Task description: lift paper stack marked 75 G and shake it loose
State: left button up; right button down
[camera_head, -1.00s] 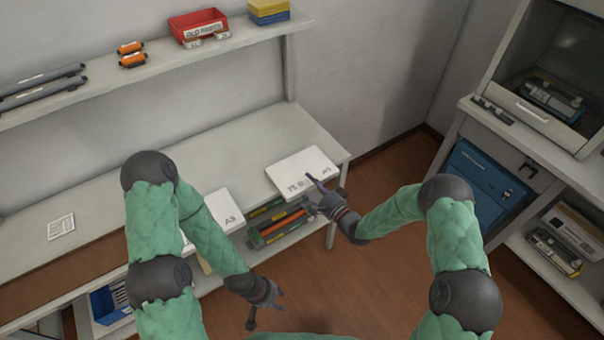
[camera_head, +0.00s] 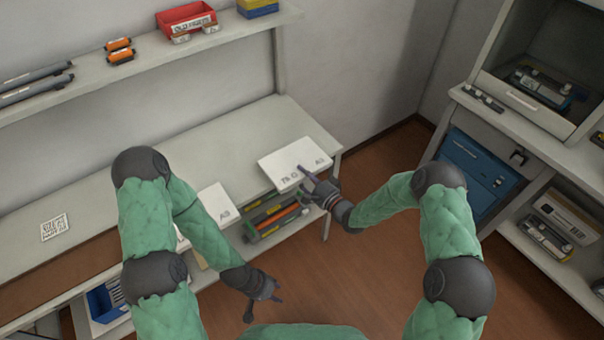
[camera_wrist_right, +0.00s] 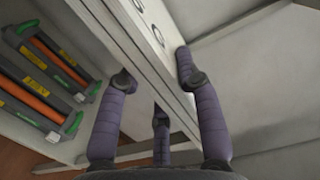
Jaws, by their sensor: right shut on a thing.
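The white paper stack marked 75 G (camera_head: 292,163) is at the right end of the long table, by its front edge. My right gripper (camera_head: 310,181) is shut on its near right edge, with one finger over the top. In the right wrist view the fingers (camera_wrist_right: 155,77) are on both sides of the pale stack (camera_wrist_right: 112,30). I cannot tell whether the stack is clear of the tabletop. My left gripper (camera_head: 264,298) is empty, low in front of the table, with its fingers apart.
Another white stack marked A3 (camera_head: 217,203) lies to the left, partly behind my left arm. Toner cartridges (camera_head: 272,217) lie on the shelf below. A wall shelf (camera_head: 140,65) runs above the table. A cabinet with a blue front (camera_head: 470,170) stands right.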

jog(key=s+a+r+p, duration=0.1)
jog(key=s+r+p, duration=0.4)
jog(key=s+r, duration=0.7)
jog(key=shift+s+a+r, duration=0.15)
jog(key=shift+s+a, duration=0.05)
jog(key=shift+s, duration=0.75)
jog(key=shift+r+p, duration=0.1)
jog(key=shift+p, duration=0.2)
jog(key=shift+r+p, duration=1.9)
jog(key=shift+r, duration=0.55)
